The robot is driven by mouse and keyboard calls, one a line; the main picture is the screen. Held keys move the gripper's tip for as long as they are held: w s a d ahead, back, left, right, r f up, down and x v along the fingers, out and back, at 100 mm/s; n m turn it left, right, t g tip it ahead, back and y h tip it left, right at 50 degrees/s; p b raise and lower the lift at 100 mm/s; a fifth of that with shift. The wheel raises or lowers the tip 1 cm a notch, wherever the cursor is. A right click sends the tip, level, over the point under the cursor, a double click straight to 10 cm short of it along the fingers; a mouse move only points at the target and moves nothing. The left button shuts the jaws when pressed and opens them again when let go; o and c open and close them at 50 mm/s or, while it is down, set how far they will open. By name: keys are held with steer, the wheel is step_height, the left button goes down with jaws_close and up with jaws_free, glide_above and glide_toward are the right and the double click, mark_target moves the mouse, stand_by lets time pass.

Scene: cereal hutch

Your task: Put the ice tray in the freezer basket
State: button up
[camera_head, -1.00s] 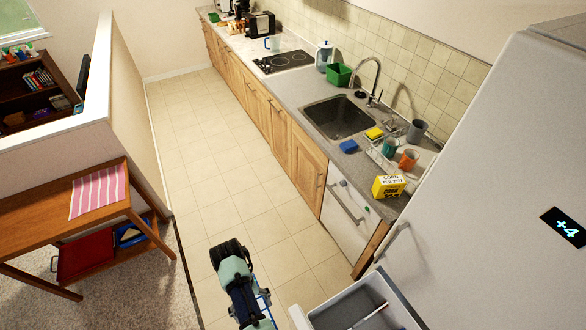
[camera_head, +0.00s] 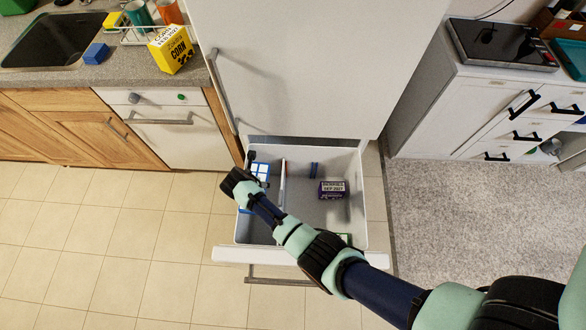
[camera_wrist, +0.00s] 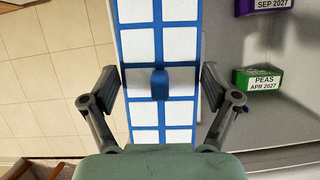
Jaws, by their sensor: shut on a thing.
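The ice tray (camera_head: 261,172) is blue with white cells. In the wrist view the ice tray (camera_wrist: 143,45) runs lengthwise between my fingers, with a blue tab at the grip. My gripper (camera_wrist: 160,86) is shut on it. In the head view the fingers are hidden behind my wrist. The freezer basket (camera_head: 356,215) is a pulled-out grey drawer under the tall white fridge door. The tray appears over its left part, left of a thin divider (camera_head: 283,181). The tray's height above the basket floor is unclear.
A purple box (camera_head: 333,189) lies in the basket's right part. A green peas box (camera_wrist: 258,79) is nearer the front. The fridge door (camera_head: 290,70) stands above, with a handle (camera_head: 222,92) at its left. Tiled floor is open at left.

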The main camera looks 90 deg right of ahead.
steer(key=shift+s+d+f+n, duration=0.45)
steer(key=shift+d+f, duration=0.2)
steer(key=shift+d, duration=0.1)
steer(key=shift+a+r, duration=0.1)
steer(key=shift+w+f+b, duration=0.1)
steer(key=shift+f+b, duration=9.95)
steer(key=shift+f, duration=4.55)
steer(key=o, duration=1.2)
